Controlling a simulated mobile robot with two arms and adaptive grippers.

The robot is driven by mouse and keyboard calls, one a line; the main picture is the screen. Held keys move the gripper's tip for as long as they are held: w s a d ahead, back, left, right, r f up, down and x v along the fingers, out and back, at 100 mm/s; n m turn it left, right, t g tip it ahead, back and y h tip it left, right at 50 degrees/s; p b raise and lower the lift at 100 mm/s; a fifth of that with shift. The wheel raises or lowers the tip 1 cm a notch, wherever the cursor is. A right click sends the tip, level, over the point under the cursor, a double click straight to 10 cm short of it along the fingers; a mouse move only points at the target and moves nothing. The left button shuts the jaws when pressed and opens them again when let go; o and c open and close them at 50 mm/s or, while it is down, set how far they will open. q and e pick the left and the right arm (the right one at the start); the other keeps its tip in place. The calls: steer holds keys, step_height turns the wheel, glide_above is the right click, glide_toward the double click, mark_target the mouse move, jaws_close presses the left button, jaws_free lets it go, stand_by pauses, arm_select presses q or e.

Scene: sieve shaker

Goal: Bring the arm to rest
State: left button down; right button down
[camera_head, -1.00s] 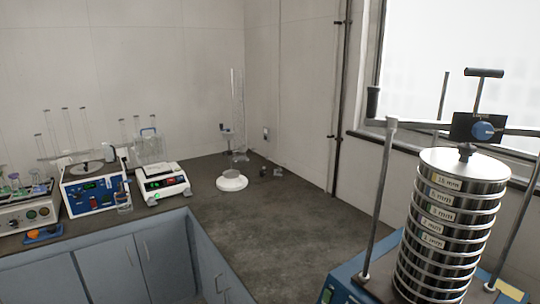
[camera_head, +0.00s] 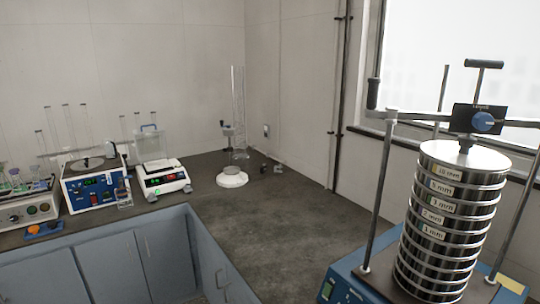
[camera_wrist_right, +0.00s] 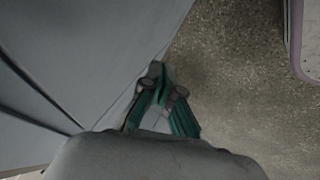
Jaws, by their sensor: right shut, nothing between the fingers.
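My right gripper (camera_wrist_right: 160,88) shows in the right wrist view, with its green and dark fingers together and nothing between them. It points down past a grey-blue cabinet face (camera_wrist_right: 85,45) towards the speckled floor (camera_wrist_right: 235,70). No arm or gripper of mine is in the head view, and my left gripper is in neither view. The sieve shaker (camera_head: 345,285) stands at the right of the head view. Its stack of metal sieves (camera_head: 450,225) is upright under the clamp bar with the blue knob (camera_head: 484,122).
The dark worktop (camera_head: 280,225) is mostly clear in the middle. A balance (camera_head: 162,180), a blue-and-white device (camera_head: 95,190) and glassware stand along the left back. A white-based stand (camera_head: 232,178) is near the corner. In the wrist view a pale rounded edge (camera_wrist_right: 297,45) shows at top right.

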steer(key=s+d+f+m+g, duration=0.1)
steer(key=s+d+f+m, duration=0.1)
steer(key=s+f, duration=0.4)
steer(key=s+d+f+m+g+b, duration=0.1)
steer(key=s+f, duration=0.4)
steer(key=s, duration=0.7)
steer(key=s+d+f+m+g, duration=0.3)
steer(key=s+f, duration=0.3)
steer(key=s, duration=0.3)
steer(key=shift+s+d+f+b, duration=0.25)
steer(key=shift+d+f+b, duration=0.1)
steer(key=shift+d, duration=0.25)
